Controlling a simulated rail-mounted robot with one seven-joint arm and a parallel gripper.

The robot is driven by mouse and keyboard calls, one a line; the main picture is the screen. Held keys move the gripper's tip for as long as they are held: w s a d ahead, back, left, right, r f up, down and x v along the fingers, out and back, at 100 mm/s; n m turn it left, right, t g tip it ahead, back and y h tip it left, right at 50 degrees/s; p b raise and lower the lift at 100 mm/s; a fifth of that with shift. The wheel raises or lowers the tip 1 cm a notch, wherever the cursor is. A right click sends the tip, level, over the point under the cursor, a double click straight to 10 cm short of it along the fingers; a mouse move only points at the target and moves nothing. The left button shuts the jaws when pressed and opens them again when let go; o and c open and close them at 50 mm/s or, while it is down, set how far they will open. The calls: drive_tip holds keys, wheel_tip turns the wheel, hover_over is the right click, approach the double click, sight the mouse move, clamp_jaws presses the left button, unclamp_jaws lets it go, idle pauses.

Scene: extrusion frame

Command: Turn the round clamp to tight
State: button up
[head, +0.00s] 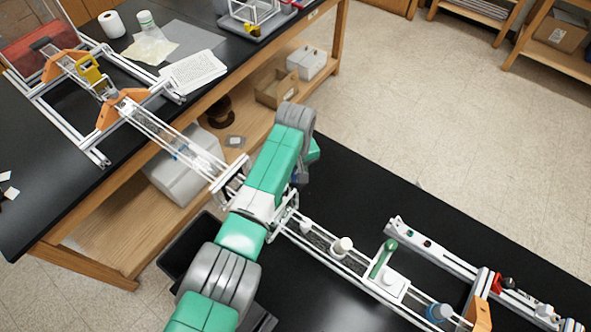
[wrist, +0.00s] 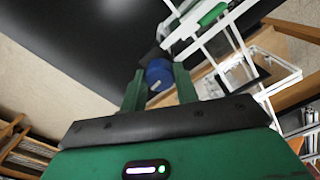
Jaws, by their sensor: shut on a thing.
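The round clamp (wrist: 159,74) shows in the wrist view as a blue, round knob beside the white frame rails. My gripper (wrist: 158,84) has its two green fingers on either side of this knob and is shut on it. A dark part sits just behind the knob, toward the rail. In the head view my arm crosses the middle and hides the fingertips and the gripped knob. I cannot read from these views how tight the clamp is.
In the head view a white rail frame (head: 330,252) runs right along the black bench, with a green bar (head: 383,258) and a blue round part (head: 438,312). Another frame (head: 108,158) with orange brackets stands on the left bench.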

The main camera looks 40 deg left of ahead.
sight(295, 174)
drive_tip(key=m, duration=0.4)
drive_tip(key=shift+m+p, duration=0.35)
drive_tip(key=shift+m, duration=1.45)
drive_tip(key=o, duration=1)
wheel_tip(295, 174, up, 8)
drive_tip(key=shift+f, duration=0.1)
